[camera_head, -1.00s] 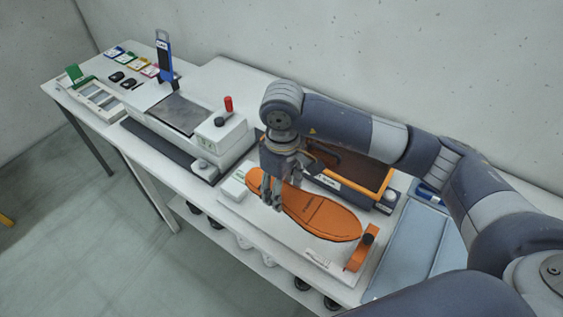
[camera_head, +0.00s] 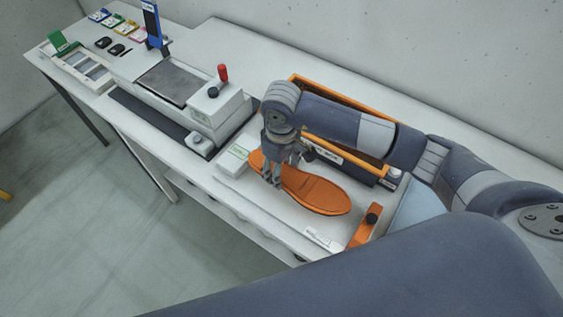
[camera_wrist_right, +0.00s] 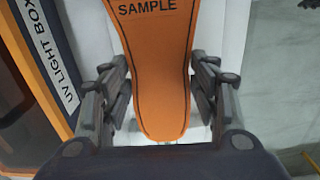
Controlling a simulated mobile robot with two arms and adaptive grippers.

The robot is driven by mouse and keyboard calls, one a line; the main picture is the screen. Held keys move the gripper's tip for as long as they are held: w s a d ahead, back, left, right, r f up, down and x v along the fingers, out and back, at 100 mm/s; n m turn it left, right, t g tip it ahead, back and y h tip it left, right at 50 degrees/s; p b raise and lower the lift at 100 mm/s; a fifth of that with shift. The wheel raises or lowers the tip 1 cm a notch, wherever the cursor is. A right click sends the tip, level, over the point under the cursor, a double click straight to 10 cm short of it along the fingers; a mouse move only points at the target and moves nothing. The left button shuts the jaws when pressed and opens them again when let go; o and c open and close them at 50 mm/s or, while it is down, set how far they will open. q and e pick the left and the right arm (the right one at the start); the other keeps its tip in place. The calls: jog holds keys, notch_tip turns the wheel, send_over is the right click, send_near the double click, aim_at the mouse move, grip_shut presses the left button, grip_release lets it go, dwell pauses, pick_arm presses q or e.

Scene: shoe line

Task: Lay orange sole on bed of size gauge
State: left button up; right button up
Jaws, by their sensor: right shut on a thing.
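The orange sole (camera_head: 318,192) lies lengthwise over the white bed of the size gauge (camera_head: 280,215), its narrow end towards the white end block (camera_head: 233,159) and its wide end towards the orange slider (camera_head: 365,226). Whether it touches the bed along its whole length, I cannot tell. My right gripper (camera_head: 272,182) is shut on the narrow part of the sole from above. In the right wrist view, the fingers stand on both sides of the sole (camera_wrist_right: 160,70), which reads "SAMPLE". My left gripper is not in view.
An orange-framed UV light box (camera_head: 342,162) stands right behind the gauge. A white machine with a red-knobbed lever (camera_head: 222,73) stands to the left. A light blue mat (camera_head: 420,203) lies at the right, partly hidden by my arm.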

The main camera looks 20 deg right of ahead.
notch_tip(320, 180, down, 2)
jog(key=shift+s+a, duration=0.1)
jog(key=shift+f+b, duration=0.85)
jog(key=shift+b, duration=0.2)
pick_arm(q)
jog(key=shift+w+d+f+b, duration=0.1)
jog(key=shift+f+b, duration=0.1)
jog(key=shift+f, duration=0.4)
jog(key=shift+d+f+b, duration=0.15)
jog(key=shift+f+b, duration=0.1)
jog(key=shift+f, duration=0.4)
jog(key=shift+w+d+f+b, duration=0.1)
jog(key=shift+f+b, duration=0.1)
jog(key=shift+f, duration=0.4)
pick_arm(e)
jog(key=shift+f, duration=0.55)
jog(key=o, duration=1.3)
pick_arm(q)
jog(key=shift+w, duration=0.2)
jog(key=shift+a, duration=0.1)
pick_arm(e)
notch_tip(320, 180, up, 12)
